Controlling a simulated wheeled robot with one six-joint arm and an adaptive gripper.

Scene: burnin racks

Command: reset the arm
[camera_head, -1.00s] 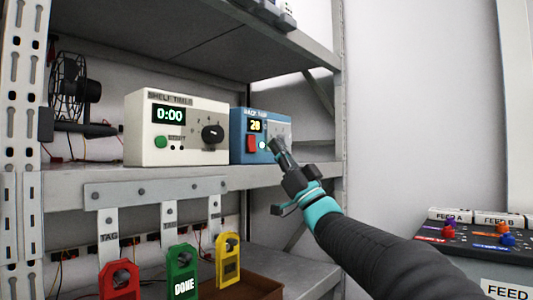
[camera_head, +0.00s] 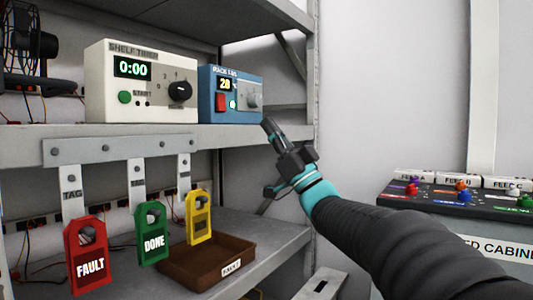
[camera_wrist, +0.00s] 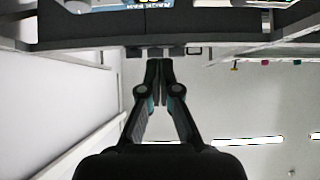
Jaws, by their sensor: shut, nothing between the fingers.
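My gripper (camera_head: 268,124) is shut and empty in the head view, in front of the shelf edge, just below and right of the blue rack fan box (camera_head: 232,94). The box shows "20", a red switch, a lit green lamp and a grey knob. My arm reaches in from the lower right. In the wrist view my gripper (camera_wrist: 160,62) points up the picture with its fingers together, and the blue box's label side shows at the top edge. The white shelf timer (camera_head: 140,82) beside the box reads 0:00.
Red FAULT (camera_head: 88,256), green DONE (camera_head: 153,234) and yellow (camera_head: 199,217) tags hang below the shelf (camera_head: 30,147). A brown tray (camera_head: 176,272) sits on the lower shelf. A feed cabinet panel (camera_head: 400,203) with coloured knobs stands at the right. A fan (camera_head: 20,40) is at far left.

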